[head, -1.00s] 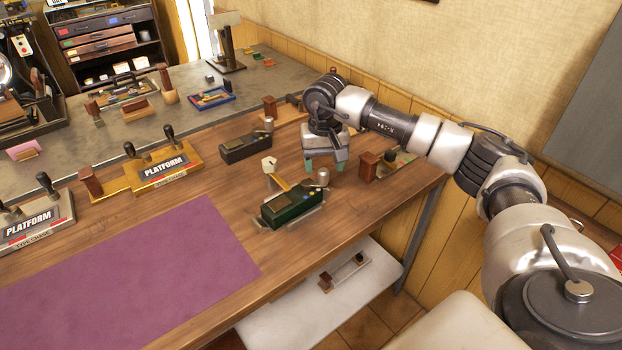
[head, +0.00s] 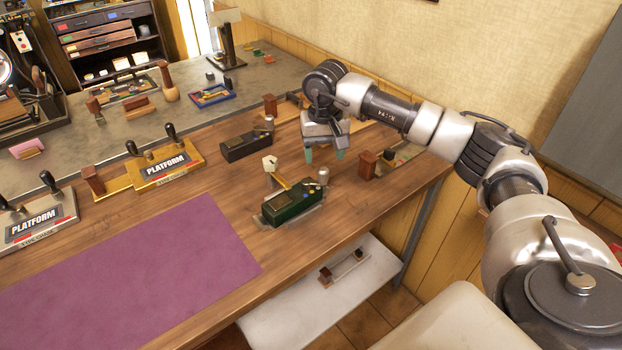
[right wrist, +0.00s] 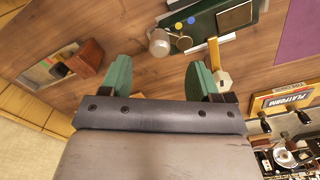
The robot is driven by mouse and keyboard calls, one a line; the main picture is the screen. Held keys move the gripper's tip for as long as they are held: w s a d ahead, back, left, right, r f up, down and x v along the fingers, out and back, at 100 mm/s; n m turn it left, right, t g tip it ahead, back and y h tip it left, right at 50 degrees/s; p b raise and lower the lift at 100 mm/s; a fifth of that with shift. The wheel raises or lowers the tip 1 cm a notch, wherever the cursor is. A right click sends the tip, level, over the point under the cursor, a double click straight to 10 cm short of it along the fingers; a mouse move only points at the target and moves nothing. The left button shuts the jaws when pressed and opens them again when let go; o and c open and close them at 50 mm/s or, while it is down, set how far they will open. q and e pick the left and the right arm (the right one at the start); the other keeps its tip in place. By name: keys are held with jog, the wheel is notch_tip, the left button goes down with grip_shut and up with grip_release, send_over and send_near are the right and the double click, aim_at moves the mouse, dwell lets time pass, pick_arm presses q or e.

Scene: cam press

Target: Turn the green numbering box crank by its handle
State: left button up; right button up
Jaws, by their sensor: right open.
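The green numbering box (head: 291,206) sits on the wooden table right of the purple mat. A yellow arm with a pale faceted knob (head: 269,163) sticks up from its far side, and a grey metal cylinder (head: 323,175) stands at its right end. In the right wrist view the box (right wrist: 222,22), metal cylinder (right wrist: 159,42) and pale knob (right wrist: 222,79) lie beyond the fingers. My right gripper (head: 325,154) is open and empty, its green fingertips pointing down, behind the cylinder and apart from the box. My left gripper is out of view.
A black box (head: 247,146) stands behind and left of the green one. A brown wooden block (head: 369,164) stands right of my gripper. The purple mat (head: 140,265) is bare.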

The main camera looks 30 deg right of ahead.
jog(key=shift+r+p, duration=1.15)
jog(key=shift+r, duration=0.95)
notch_tip(320, 180, up, 11)
jog(key=b, duration=0.2)
jog(key=shift+f, duration=0.15)
